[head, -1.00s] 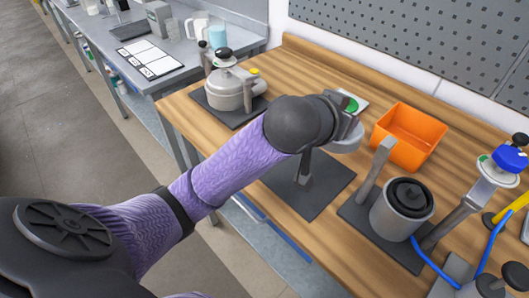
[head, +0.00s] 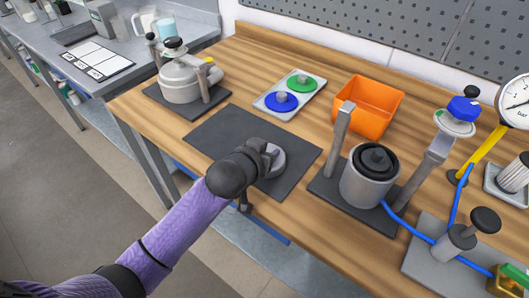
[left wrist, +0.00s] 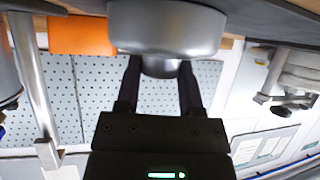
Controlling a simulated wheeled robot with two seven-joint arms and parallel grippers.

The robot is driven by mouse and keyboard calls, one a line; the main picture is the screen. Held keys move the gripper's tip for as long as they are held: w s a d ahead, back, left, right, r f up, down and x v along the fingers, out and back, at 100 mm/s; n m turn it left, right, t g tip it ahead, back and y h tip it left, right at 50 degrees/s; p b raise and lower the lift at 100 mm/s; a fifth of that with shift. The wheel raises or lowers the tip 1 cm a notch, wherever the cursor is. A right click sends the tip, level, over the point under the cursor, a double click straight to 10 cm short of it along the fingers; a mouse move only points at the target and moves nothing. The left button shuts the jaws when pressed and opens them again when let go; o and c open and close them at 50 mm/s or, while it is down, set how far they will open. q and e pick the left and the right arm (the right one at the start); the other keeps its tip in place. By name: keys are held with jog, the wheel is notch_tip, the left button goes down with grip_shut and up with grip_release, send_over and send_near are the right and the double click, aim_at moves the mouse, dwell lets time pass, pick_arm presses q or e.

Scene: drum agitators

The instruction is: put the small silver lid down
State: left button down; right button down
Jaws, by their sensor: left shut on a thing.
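The small silver lid (head: 276,164) is a round grey disc with a knob, low over the dark mat (head: 226,124) on the wooden bench. My left gripper (head: 265,152) is shut on its knob; the wrist and fingers cover part of the lid. In the left wrist view the lid (left wrist: 167,28) fills the top middle, its knob between the two fingers (left wrist: 159,70). I cannot tell whether its underside touches the mat. My right gripper is out of view.
A tray with green and blue discs (head: 266,108) and an orange bin (head: 367,106) stand behind the mat. A silver pot on a base (head: 363,187) is to the right, a lidded pot (head: 180,82) to the back left. The mat's left part is bare.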

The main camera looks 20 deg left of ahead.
pick_arm(q)
jog(key=shift+c, duration=1.1)
grip_release()
jog(key=shift+s+r, duration=0.2)
jog(key=shift+r, duration=0.05)
jog(key=p+v, duration=0.4)
jog(key=v, duration=0.7)
jog(key=shift+s, duration=0.3)
